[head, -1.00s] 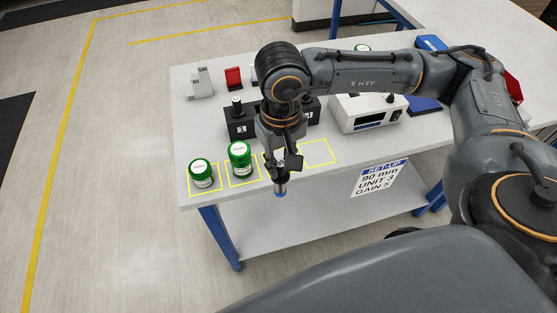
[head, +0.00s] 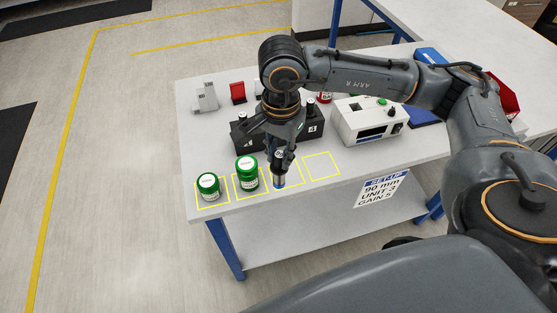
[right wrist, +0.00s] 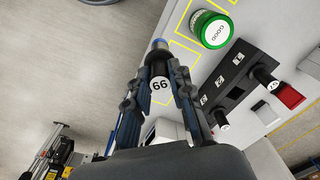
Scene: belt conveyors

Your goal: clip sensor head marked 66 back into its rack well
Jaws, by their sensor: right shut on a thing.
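My right gripper (head: 281,155) is shut on a dark, cylindrical sensor head (head: 279,172) with a blue end. In the right wrist view the gripper (right wrist: 158,72) has a finger on each side of the sensor head (right wrist: 159,66), and its white label reads 66. The head is held near the table's front edge, in front of the rack. The black rack (head: 312,130) is partly hidden by my gripper; a 4 shows on its right part. In the right wrist view the rack (right wrist: 213,88) holds other heads at its ends, with a dark gap between. My left gripper is out of view.
Two green-lidded jars (head: 209,186) (head: 247,173) stand in yellow squares left of my gripper. An empty yellow square (head: 322,165) lies to the right. A white instrument (head: 362,121) stands right of the rack.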

